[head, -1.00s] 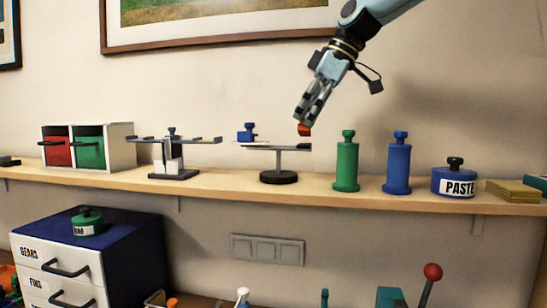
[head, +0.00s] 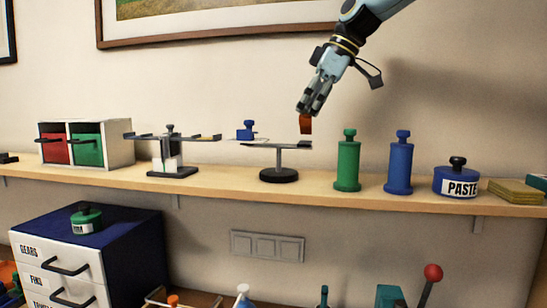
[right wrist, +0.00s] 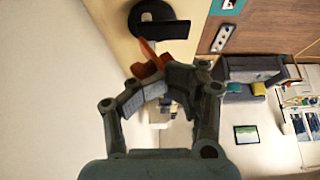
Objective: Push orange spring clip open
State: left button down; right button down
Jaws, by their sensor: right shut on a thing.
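My right gripper (head: 309,104) reaches down from the upper right in the head view. It is shut on an orange piece, the spring clip (head: 305,124), which sticks out below the fingertips. The clip is just above the right end of the flat bar on a black round-based stand (head: 279,176); I cannot tell whether they touch. In the right wrist view the orange clip (right wrist: 149,58) shows at the fingers of my right gripper (right wrist: 150,88), its far end over the dark stand. Whether the clip is open is too small to tell. My left gripper is not in view.
On the shelf (head: 225,187) stand a green bottle (head: 347,162), a blue bottle (head: 398,165) and a blue PASTE tin (head: 458,181) to the right. A blue knobbed piece (head: 246,131), a second stand (head: 171,165) and a red-green box (head: 85,145) are to the left.

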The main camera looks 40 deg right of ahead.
jog(key=shift+s+d+r, duration=0.2)
jog(key=shift+s+r, duration=0.05)
jog(key=shift+r, duration=0.4)
jog(key=shift+s+a+r+p, duration=0.2)
jog(key=shift+a+r, duration=0.1)
jog(key=shift+r, duration=0.25)
jog(key=shift+s+a+r+p, duration=0.15)
jog(key=shift+a+r+p, duration=0.15)
jog(key=shift+r, duration=0.25)
jog(key=shift+s+a+r+p, duration=0.15)
jog(key=shift+a+r, duration=0.2)
jog(key=shift+r, duration=0.2)
jog(key=shift+a, duration=0.1)
